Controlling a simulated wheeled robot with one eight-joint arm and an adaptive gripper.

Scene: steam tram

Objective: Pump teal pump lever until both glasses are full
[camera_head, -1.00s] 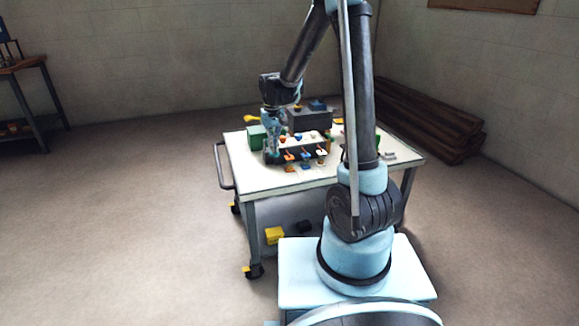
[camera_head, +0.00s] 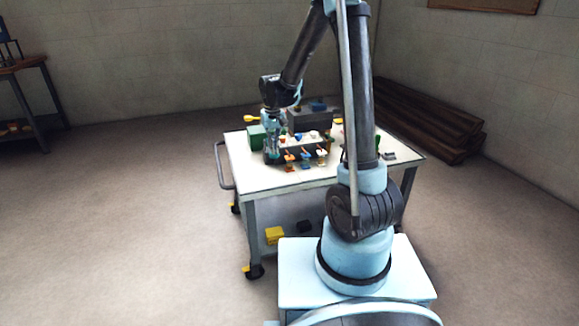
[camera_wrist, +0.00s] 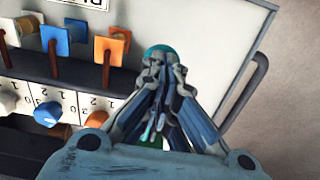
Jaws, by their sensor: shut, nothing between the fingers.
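A teal round knob (camera_wrist: 157,51), probably the end of the teal pump lever, shows in the wrist view just beyond my fingertips; the rest of that lever is hidden. My gripper (camera_wrist: 162,72) is shut with nothing between its fingers, its tips close to or against the knob; I cannot tell whether they touch. In the head view my gripper (camera_head: 271,153) is low at the left front of the dark apparatus (camera_head: 311,148) on the cart. I cannot make out the glasses in either view.
A numbered strip with coloured knobs (camera_wrist: 46,113) is close by. The white cart top (camera_head: 245,165) is bare at its left front. A green block (camera_head: 256,137) stands left.

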